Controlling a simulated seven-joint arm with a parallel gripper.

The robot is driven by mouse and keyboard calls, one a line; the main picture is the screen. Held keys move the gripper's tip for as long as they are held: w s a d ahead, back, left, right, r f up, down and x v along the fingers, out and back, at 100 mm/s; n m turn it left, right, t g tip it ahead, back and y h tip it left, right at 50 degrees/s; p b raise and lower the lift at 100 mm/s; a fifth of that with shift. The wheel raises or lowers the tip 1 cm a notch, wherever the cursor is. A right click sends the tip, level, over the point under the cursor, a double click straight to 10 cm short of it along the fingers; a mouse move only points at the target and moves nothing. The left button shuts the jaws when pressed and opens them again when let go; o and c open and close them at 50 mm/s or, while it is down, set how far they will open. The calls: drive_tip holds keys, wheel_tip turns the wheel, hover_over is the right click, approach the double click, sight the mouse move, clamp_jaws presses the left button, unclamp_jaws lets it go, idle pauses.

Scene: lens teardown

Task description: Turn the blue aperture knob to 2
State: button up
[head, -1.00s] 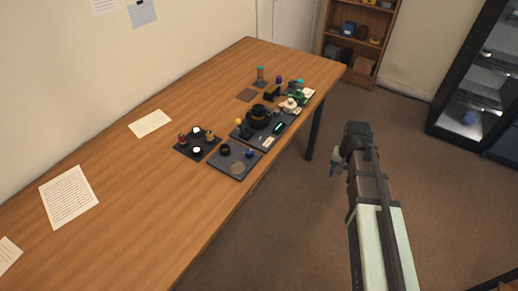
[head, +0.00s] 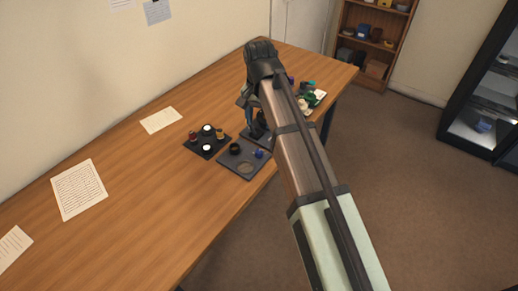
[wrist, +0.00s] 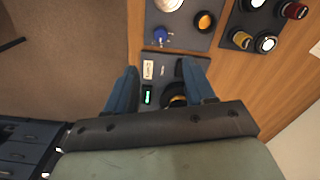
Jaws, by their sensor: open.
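A small blue knob-like piece (head: 258,154) sits on the front grey tray (head: 236,168). It also shows near the top of the wrist view (wrist: 162,36), ahead of the fingers. I cannot read a mark or setting on it. My gripper (head: 256,126) is over the dark board (wrist: 158,60) behind that tray. In the wrist view my gripper (wrist: 160,78) is open, with a blue finger on each side and nothing held. A lit green display (wrist: 147,95) and a pale label (wrist: 148,69) lie between the fingers. My arm hides much of the board in the head view.
A black ring (head: 235,148) shares the front tray. A black pad (head: 206,147) with several small round parts lies to its left. Green and white parts (head: 310,101) stand at the table's far right. The wooden table (head: 130,200) is clear at front left, apart from papers.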

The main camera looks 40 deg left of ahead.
sight(259, 151)
wheel_tip(259, 151, down, 14)
drive_tip(key=shift+r, duration=0.15)
idle(0.6)
drive_tip(key=shift+c, duration=0.5)
clamp_jaws()
